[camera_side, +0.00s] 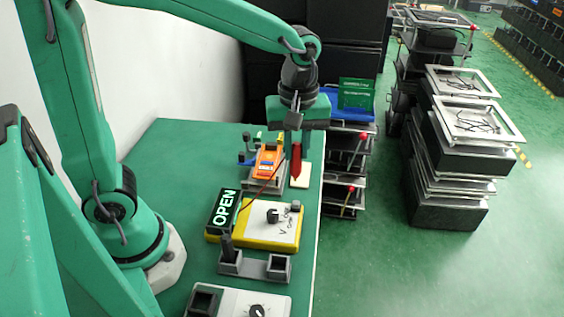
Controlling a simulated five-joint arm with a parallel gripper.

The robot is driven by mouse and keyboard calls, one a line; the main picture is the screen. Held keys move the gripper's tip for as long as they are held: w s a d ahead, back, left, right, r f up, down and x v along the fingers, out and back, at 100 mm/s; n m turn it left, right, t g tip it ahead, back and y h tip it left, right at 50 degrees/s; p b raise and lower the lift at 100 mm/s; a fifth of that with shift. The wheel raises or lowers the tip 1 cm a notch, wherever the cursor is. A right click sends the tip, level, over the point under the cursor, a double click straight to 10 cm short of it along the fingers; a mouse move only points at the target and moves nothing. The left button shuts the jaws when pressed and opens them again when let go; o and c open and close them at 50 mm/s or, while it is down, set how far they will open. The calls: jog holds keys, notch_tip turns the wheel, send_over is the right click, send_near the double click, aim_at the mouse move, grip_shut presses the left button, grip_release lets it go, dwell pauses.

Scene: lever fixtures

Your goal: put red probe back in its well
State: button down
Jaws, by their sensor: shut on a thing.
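The red probe (295,165) hangs roughly upright below my gripper (294,143), which is shut on its upper end. The probe's lower tip shows in front of a small pale block, and I cannot tell whether it touches it. A thin dark red lead runs from near the orange device down to the left. A grey holder (254,267) with two square wells stands nearer the camera. A dark probe (227,247) stands upright in its left well. The right well (278,264) looks empty. The gripper is well behind the holder.
A yellow-edged box (268,226) with knobs and a lit OPEN sign (223,208) stands between gripper and holder. An orange device (268,160) is left of the probe. The pale block (301,182) lies near the table's right edge. A white knobbed box (248,304) is in front.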

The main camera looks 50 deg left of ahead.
jog(key=s+d+m, duration=0.3)
jog(key=s+d, duration=0.4)
jog(key=s, duration=0.4)
jog(key=s+d+m, duration=0.2)
jog(key=s+d, duration=0.4)
jog(key=s, duration=0.5)
jog(key=shift+s+d+f+m, duration=0.2)
jog(key=shift+s+d+m, duration=0.15)
jog(key=shift+m, duration=0.05)
jog(key=shift+w, duration=0.1)
jog(key=w+a+f, duration=0.3)
jog(key=w+f, duration=0.4)
jog(key=w, duration=0.3)
jog(key=shift+w+a, duration=0.4)
jog(key=shift+f, duration=2)
jog(key=shift+f, duration=0.1)
